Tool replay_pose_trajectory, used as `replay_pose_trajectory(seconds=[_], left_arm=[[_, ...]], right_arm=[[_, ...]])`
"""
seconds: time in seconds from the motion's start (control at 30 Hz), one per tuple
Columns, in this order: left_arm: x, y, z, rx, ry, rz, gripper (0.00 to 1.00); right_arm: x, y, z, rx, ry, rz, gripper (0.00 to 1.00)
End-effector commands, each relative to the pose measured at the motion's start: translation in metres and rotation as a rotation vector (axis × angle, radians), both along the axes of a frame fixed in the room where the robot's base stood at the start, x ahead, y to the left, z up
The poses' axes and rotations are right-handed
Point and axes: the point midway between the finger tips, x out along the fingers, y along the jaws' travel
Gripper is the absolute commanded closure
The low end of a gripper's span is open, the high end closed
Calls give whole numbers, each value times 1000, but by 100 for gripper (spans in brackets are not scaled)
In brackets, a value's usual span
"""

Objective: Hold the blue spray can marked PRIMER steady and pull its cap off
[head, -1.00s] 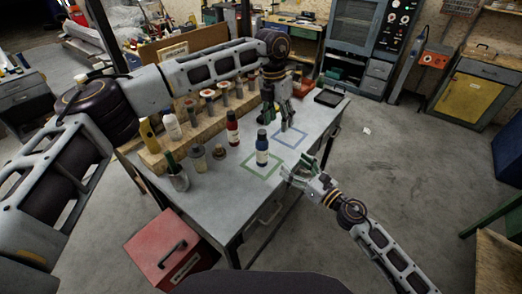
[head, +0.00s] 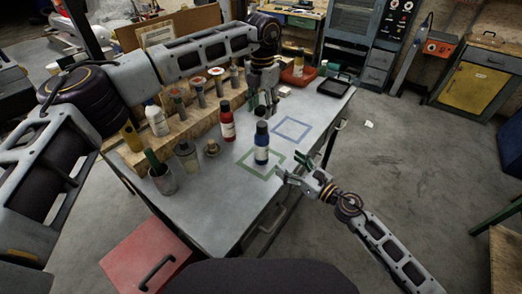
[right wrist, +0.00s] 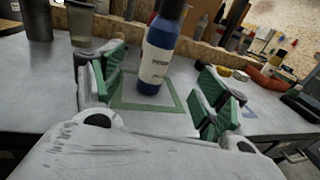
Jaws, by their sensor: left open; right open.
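The blue spray can (head: 261,149) with a white label and a dark cap (head: 262,127) stands upright at the upper right part of the green taped square (head: 244,167) on the table. In the right wrist view the can (right wrist: 158,58) shows between the fingers, beyond their tips, its label partly readable; its top is cut off. My right gripper (head: 294,171) is open and empty at the table's front edge, right of the can; its green pads also show in the right wrist view (right wrist: 160,100). My left gripper (head: 261,108) points down behind the can, apart from it, and is open.
A red can (head: 227,121) stands left of the blue can. A wooden rack (head: 133,155) with several tools and bottles runs along the table's back. A blue taped square (head: 291,129) is bare. A black tray (head: 336,86) lies at the far right.

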Motion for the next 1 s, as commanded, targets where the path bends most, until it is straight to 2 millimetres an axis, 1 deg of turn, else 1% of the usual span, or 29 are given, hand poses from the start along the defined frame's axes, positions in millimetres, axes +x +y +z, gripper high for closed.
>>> replay_pose_trajectory(seconds=[0.57, 0.73, 1.0], left_arm=[[0, 0, 0, 0, 0, 0, 49], [0, 0, 0, 0, 0, 0, 49], [0, 0, 0, 0, 0, 0, 49]], right_arm=[[2, 1, 0, 1, -1, 0, 26], [6, 6, 0, 1, -1, 0, 26], [18, 17, 0, 0, -1, 0, 26]])
